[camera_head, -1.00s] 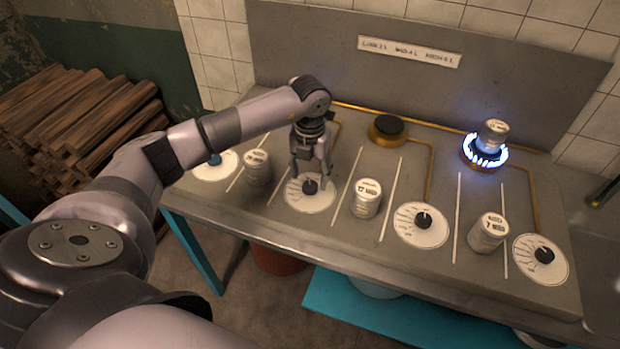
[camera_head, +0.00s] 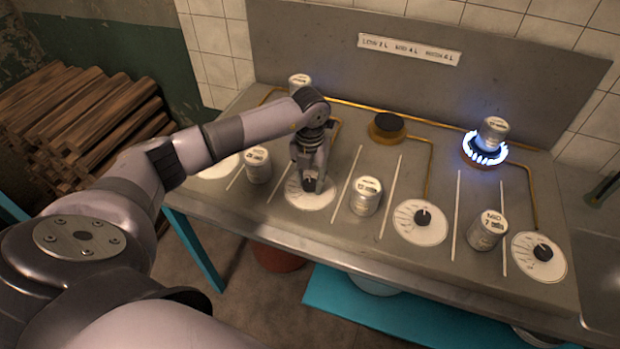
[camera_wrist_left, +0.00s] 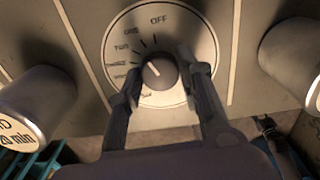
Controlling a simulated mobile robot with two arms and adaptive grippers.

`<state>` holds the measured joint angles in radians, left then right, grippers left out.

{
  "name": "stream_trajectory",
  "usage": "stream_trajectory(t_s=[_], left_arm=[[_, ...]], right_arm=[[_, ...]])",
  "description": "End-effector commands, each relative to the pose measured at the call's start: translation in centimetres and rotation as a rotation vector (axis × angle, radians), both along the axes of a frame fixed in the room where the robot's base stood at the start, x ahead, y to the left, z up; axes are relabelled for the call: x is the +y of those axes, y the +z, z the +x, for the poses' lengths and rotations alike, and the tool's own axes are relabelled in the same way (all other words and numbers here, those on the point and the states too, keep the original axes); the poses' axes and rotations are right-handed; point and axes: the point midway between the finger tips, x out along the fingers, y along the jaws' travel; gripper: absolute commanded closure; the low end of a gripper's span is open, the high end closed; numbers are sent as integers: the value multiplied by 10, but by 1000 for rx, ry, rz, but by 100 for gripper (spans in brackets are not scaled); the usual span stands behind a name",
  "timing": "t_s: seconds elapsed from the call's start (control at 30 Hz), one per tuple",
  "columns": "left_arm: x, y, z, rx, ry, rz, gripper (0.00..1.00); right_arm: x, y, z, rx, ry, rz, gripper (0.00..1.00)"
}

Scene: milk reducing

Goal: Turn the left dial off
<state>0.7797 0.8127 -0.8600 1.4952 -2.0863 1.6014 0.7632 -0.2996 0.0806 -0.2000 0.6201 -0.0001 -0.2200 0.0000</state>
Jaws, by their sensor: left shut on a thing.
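My left gripper (camera_head: 311,180) is lowered over a black dial knob on a round white dial plate (camera_head: 312,203), left of the middle of the counter. In the left wrist view, the gripper's fingers (camera_wrist_left: 160,85) are closed on both sides of the dial knob (camera_wrist_left: 158,72). The knob's white pointer line leans up and left, away from the OFF mark (camera_wrist_left: 159,20) at the top of the dial plate (camera_wrist_left: 118,38). Another white dial plate (camera_head: 216,168) at the far left is partly hidden by my arm. My right gripper is out of view.
A can (camera_head: 258,165) and another can (camera_head: 366,196) flank the gripped dial. Further right are two dials (camera_head: 421,220) (camera_head: 540,258) and a can (camera_head: 488,231). A lit burner (camera_head: 485,158) heats a can; the middle burner (camera_head: 387,128) is unlit.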

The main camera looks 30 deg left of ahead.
Motion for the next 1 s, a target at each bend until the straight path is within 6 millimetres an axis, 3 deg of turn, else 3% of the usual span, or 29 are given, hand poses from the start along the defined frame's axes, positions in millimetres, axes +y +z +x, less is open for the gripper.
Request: stream_trajectory(t_s=[0.3,0.47,0.73,1.0], left_arm=[[0,0,0,-1,0,-1,94],[0,-2,1,-3,-45,1,94],[1,-3,1,-3,-335,2,94],[0,0,1,-2,-455,-1,94]], right_arm=[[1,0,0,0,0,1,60],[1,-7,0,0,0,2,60],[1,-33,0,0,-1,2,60],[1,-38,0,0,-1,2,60]])
